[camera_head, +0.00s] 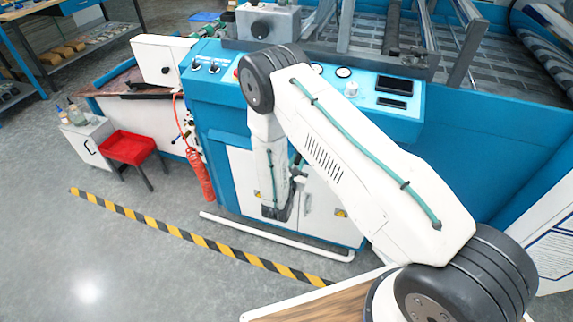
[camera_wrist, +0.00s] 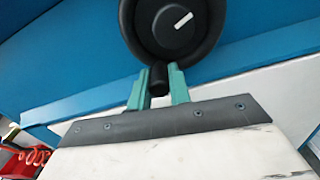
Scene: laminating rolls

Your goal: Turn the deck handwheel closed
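The deck handwheel (camera_wrist: 172,28) is at the top centre of the wrist view. My gripper (camera_wrist: 159,84) has two green fingers, one on each side of the knob. I see no clear gap between the fingertips and the knob, so they look shut on it. In the head view my arm hides the handwheel, and the fingers cannot be made out.
The blue machine panel (camera_head: 221,92) with knobs and a screen stands behind my arm. A striped floor line (camera_head: 205,240) crosses the open grey floor at left.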

